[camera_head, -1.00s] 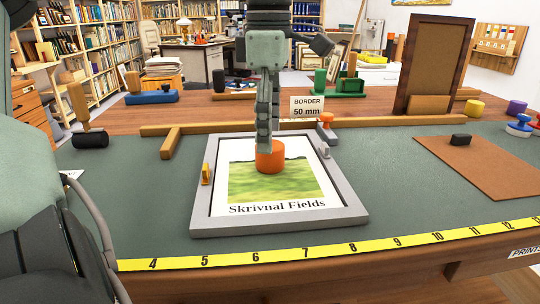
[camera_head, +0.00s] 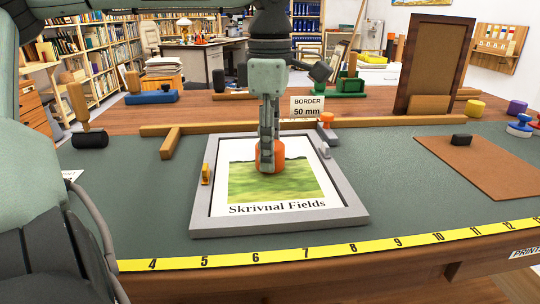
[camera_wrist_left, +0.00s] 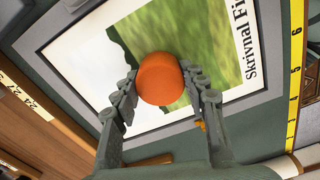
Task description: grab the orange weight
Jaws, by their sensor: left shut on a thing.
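The orange weight (camera_head: 270,157) is a short cylinder standing on the framed print (camera_head: 270,192) marked "Skrivnal Fields". My left gripper (camera_head: 268,150) comes down over it from above, fingers pointing down. In the left wrist view the weight (camera_wrist_left: 160,79) sits between the two fingers (camera_wrist_left: 161,85), which are shut on it from both sides. The weight still appears to be on the print. The fingers hide part of its side in the head view. My right gripper is not in view.
The grey frame (camera_head: 202,215) surrounds the print, with an orange clip (camera_head: 206,174) on its left side. A yellow ruler strip (camera_head: 300,252) runs along the table's front edge. A brown board (camera_head: 480,165) lies right.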

